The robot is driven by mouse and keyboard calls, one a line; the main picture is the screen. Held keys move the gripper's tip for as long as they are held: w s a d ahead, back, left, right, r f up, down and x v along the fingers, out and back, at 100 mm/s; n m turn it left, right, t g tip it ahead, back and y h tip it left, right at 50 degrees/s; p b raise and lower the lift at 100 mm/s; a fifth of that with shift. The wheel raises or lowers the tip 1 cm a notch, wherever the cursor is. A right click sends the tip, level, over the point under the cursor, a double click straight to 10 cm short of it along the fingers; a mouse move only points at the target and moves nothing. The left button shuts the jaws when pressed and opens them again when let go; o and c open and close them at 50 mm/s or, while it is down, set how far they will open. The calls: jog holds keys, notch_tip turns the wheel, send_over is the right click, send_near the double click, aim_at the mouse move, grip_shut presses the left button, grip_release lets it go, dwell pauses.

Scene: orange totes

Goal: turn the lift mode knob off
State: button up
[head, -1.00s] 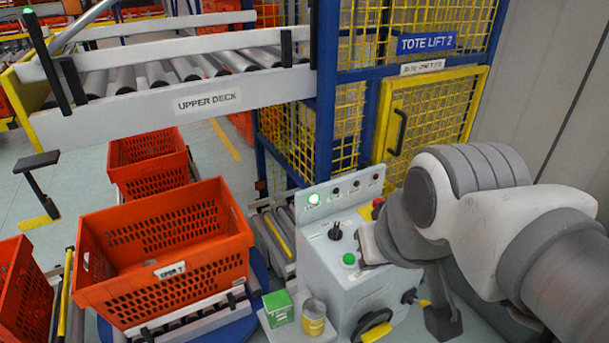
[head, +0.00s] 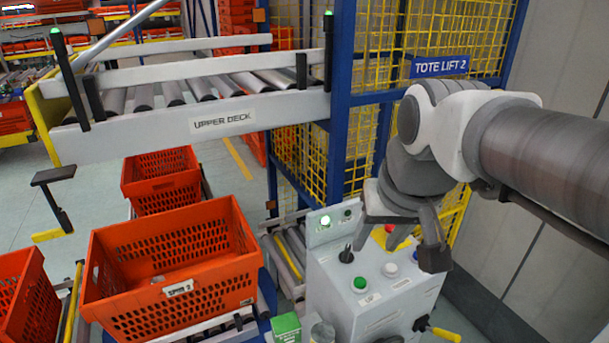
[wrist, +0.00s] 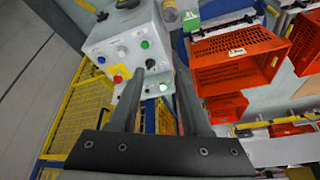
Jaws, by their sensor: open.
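The black lift mode knob (head: 347,252) stands on the sloped top of the white control console (head: 372,314), below a lit green lamp (head: 325,221). Its label is too small to read, and I cannot tell its setting. My gripper (head: 362,242) is above the console, just right of the knob in the head view. In the wrist view, the two fingers of my gripper (wrist: 158,72) are apart with nothing held. The knob (wrist: 150,65) shows between and just beyond the fingertips; I see no clear contact.
Close by on the console are a green button (head: 360,283), a white button (head: 390,270) and a red button on yellow (head: 390,228). An orange tote (head: 175,265) stands on rollers at left. The yellow mesh cage (head: 440,100) is behind; a green box (head: 286,328) sits in front.

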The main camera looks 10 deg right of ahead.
jog(key=w+d+m+g, duration=0.2)
jog(key=w, duration=1.1)
jog(key=m+g+b, duration=0.2)
send_near(347, 249)
notch_tip(347, 249, down, 9)
jog(key=shift+w+a+f+p, duration=0.1)
jog(key=shift+w+p, duration=0.05)
jog(key=shift+p, duration=0.2)
grip_shut()
